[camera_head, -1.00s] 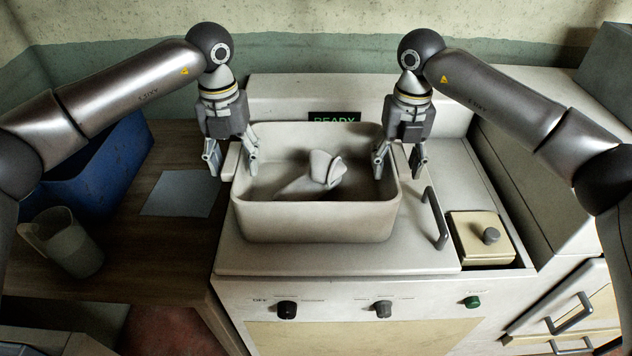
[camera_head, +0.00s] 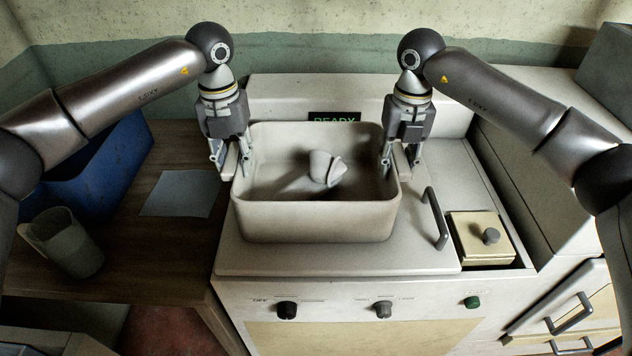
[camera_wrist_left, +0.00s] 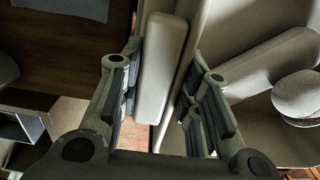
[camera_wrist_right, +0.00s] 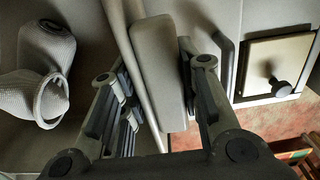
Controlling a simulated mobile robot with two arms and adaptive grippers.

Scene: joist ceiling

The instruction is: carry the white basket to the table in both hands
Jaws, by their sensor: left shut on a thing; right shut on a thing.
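The white basket (camera_head: 315,222) sits upright on top of the white appliance. A pale crumpled or cup-like thing (camera_head: 325,168) lies inside it; it also shows in the right wrist view (camera_wrist_right: 40,85). My left gripper (camera_head: 231,166) is shut on the basket's left side handle, and the handle (camera_wrist_left: 163,70) shows between the fingers in the left wrist view. My right gripper (camera_head: 401,166) is shut on the right side handle, and that handle (camera_wrist_right: 160,72) shows between the fingers in the right wrist view.
A wooden table (camera_head: 150,268) stands left of the appliance. On it are a blue bin (camera_head: 105,170), a grey jug (camera_head: 65,245) and a flat grey sheet (camera_head: 180,193). A bar handle (camera_head: 434,218) and a yellowish knobbed lid (camera_head: 482,240) are right of the basket.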

